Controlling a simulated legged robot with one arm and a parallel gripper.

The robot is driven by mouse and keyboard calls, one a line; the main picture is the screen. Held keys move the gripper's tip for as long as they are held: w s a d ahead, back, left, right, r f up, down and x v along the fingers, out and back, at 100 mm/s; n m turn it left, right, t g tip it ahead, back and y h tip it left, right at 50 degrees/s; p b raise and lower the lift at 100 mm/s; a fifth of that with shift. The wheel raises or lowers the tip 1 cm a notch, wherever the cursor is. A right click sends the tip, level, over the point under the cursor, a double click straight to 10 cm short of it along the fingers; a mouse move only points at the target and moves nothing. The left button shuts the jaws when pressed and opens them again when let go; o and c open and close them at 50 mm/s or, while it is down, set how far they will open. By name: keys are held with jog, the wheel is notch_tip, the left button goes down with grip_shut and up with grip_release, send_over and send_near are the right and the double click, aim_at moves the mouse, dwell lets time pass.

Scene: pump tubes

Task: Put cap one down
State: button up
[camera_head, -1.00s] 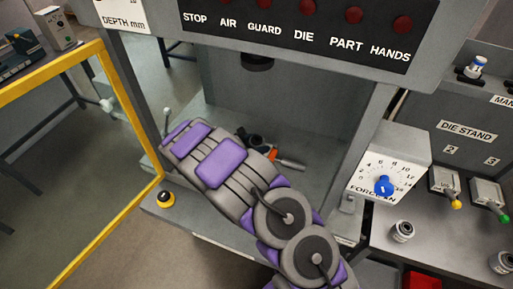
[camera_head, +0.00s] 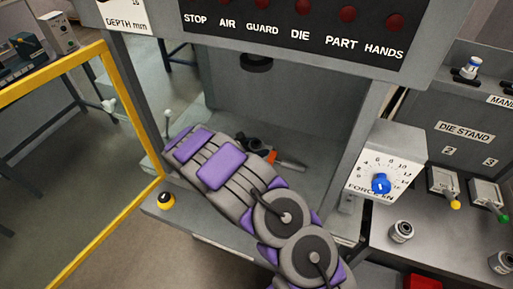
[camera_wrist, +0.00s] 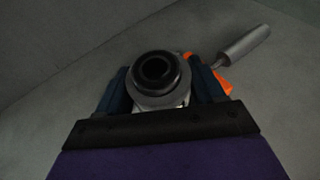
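The cap (camera_wrist: 158,78), a short grey round piece with a black ring and a dark hole on top, sits between the two blue fingers of my gripper (camera_wrist: 162,95) in the wrist view. The fingers lie against it on both sides, and I take it as gripped. Its underside is hidden, so I cannot tell whether it touches anything below. In the head view my grey and purple arm reaches into the press bay and hides most of the gripper and the cap.
Press frame posts flank the bay. The force dial box (camera_head: 386,162) is at right, a yellow guard frame (camera_head: 131,107) at left.

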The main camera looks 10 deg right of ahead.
jog(key=o, duration=0.3)
jog(key=shift+s+f+g, duration=0.15)
jog(key=shift+s+f, duration=0.1)
jog(key=shift+f, duration=0.35)
jog(key=shift+s+f+g, duration=0.15)
jog(key=shift+s+f, duration=0.1)
jog(key=shift+f, duration=0.35)
jog(key=shift+a+r, duration=0.15)
jog(key=shift+r, duration=0.4)
jog(key=p+v, duration=0.1)
jog(key=v, duration=0.3)
jog(key=p+v, duration=0.1)
jog(key=v, duration=0.3)
jog(key=w+v, duration=0.1)
jog(key=v, duration=0.3)
jog(key=shift+a+r+p, duration=0.15)
jog(key=shift+r+p, duration=0.1)
jog(key=shift+p, duration=0.15)
jog(key=shift+s+d+r, duration=0.1)
jog(key=shift+d+r, duration=0.1)
jog(key=shift+d, duration=0.6)
